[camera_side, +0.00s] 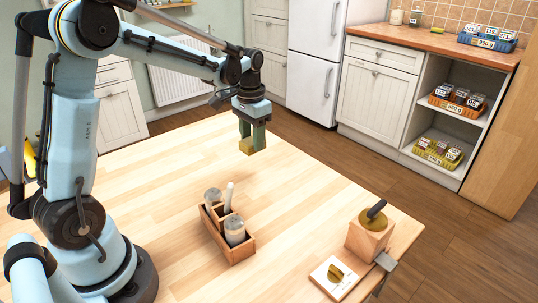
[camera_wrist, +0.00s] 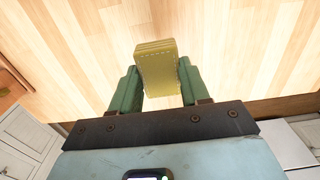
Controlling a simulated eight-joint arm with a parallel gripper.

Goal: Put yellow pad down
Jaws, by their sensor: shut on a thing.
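The yellow pad (camera_side: 247,146) is a small block held between the two green fingers of my gripper (camera_side: 253,138). In the side view it hangs above the far part of the wooden table (camera_side: 160,165), apart from the surface. In the wrist view the yellow pad (camera_wrist: 156,66) shows stitched edges and sits between the green fingertips, slightly tilted, with pale table boards beneath it. My gripper is shut on it. The fingers hide parts of its sides.
A wooden caddy (camera_side: 238,250) with several containers stands mid-table. A wooden block (camera_side: 366,240) with a dark handle stands at the right edge beside a grey clamp (camera_side: 385,262). A white card (camera_side: 322,277) with a yellow shape lies in front. The table's left and far parts are clear.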

